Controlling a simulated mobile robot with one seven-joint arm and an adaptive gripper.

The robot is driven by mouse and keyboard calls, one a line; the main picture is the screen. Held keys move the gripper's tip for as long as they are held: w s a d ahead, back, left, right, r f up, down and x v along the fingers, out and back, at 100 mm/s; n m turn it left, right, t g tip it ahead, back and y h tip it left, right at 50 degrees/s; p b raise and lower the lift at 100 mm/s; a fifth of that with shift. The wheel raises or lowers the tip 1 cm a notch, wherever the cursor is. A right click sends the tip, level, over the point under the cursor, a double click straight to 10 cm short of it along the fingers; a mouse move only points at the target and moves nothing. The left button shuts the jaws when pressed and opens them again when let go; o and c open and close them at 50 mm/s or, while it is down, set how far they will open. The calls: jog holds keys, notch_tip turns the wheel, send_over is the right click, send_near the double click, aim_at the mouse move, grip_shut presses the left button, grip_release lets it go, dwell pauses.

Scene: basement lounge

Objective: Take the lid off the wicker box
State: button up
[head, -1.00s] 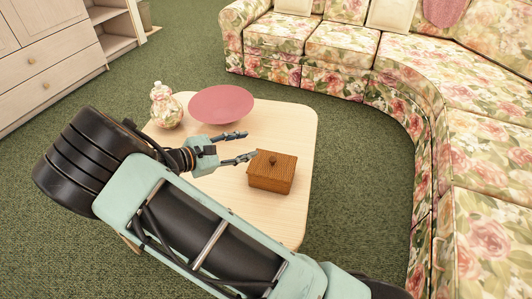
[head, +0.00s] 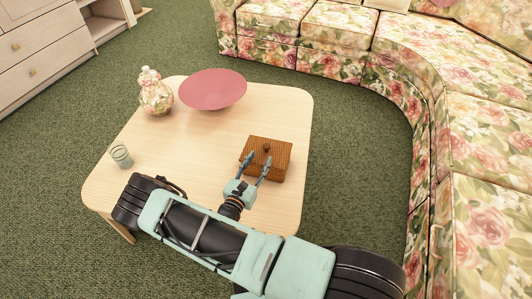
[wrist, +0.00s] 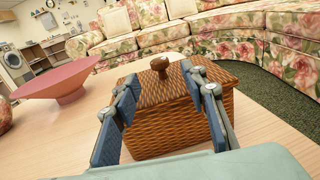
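The wicker box (head: 272,170) stands on the light wooden table, right of its middle. Its brown lid (head: 282,150) is on, with a dark round knob (head: 266,148) on top. My gripper (head: 257,163) is open at the near side of the box, fingers pointing toward it. In the wrist view the box (wrist: 165,125) fills the space between and beyond the two fingers of my gripper (wrist: 165,100). The knob (wrist: 160,66) stands above and beyond the fingertips, in the gap between them. Whether the fingers touch the box, I cannot tell.
On the table (head: 190,150) stand a pink bowl (head: 213,89), a floral jar (head: 155,92) and a clear glass (head: 121,155). A floral sofa (head: 480,140) curves behind and to the right. A wooden cabinet (head: 40,50) is at the upper left.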

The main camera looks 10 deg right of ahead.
aim_at(265, 148)
jog(key=x, duration=0.3)
jog(key=b+x, duration=0.1)
jog(key=x, duration=0.3)
jog(key=shift+w+d+r+b, duration=0.1)
jog(key=shift+w+r+b, duration=0.1)
jog(key=shift+r+b, duration=0.1)
grip_shut()
